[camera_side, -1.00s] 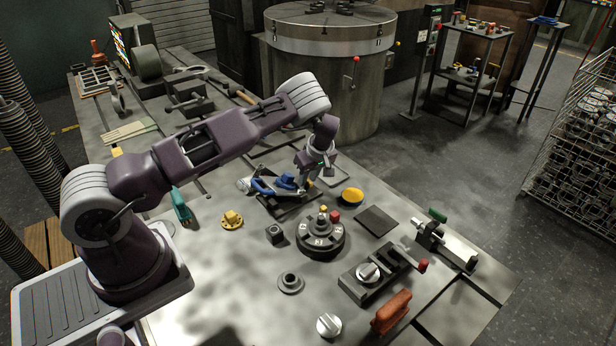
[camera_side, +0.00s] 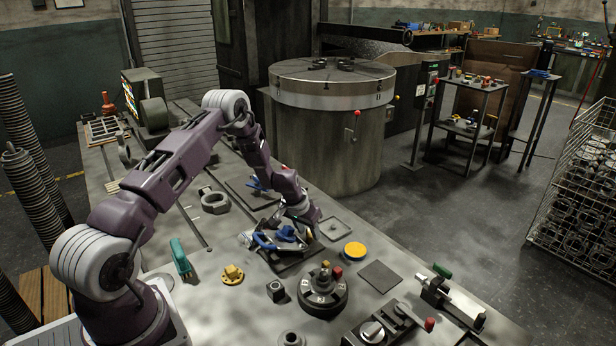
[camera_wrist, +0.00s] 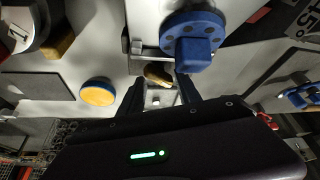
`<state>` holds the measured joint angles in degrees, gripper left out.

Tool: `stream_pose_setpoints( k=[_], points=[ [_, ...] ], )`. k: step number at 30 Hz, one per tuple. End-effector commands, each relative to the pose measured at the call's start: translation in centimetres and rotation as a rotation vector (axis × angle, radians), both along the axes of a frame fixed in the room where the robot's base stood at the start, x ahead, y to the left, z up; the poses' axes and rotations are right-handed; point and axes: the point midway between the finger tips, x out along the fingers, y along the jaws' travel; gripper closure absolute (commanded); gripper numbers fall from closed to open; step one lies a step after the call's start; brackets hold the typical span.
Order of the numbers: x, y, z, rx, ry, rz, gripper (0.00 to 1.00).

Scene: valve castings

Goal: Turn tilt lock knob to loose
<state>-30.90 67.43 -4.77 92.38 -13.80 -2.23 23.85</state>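A dark tilting fixture (camera_side: 291,262) with blue parts (camera_side: 286,234) stands on the bench. In the wrist view, a blue round flange with a square boss (camera_wrist: 194,52) belongs to it. A small brass knob (camera_wrist: 157,75), which looks like the tilt lock knob, sits beside the blue flange. My gripper (camera_wrist: 160,88) has its two dark fingers apart, one on each side of the knob's line; contact is not clear. In the side view, my gripper (camera_side: 308,222) is tilted at the right side of the fixture, and its fingertips and the knob are hard to make out.
A yellow-topped round dish (camera_side: 354,250) is right of the fixture and also shows in the wrist view (camera_wrist: 98,92). A round dial base (camera_side: 322,292) stands in front. A dark square plate (camera_side: 380,276) lies further right. A teal tool (camera_side: 181,257) is at left.

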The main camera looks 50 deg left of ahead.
Motion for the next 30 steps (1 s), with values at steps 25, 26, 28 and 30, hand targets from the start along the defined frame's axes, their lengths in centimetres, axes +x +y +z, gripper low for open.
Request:
stream_pose_setpoints(
  k=[25, 26, 28, 30],
  points=[
    [-2.7, -1.8, 12.1, 0.027, 0.039, -0.715, 0.62],
    [-2.8, -2.2, 12.8, 0.030, 0.043, -0.715, 0.62],
    [-3.1, -3.2, 14.3, 0.037, 0.054, -0.715, 0.62],
    [-3.4, -4.1, 15.8, 0.045, 0.063, -0.713, 0.62]
  ],
)
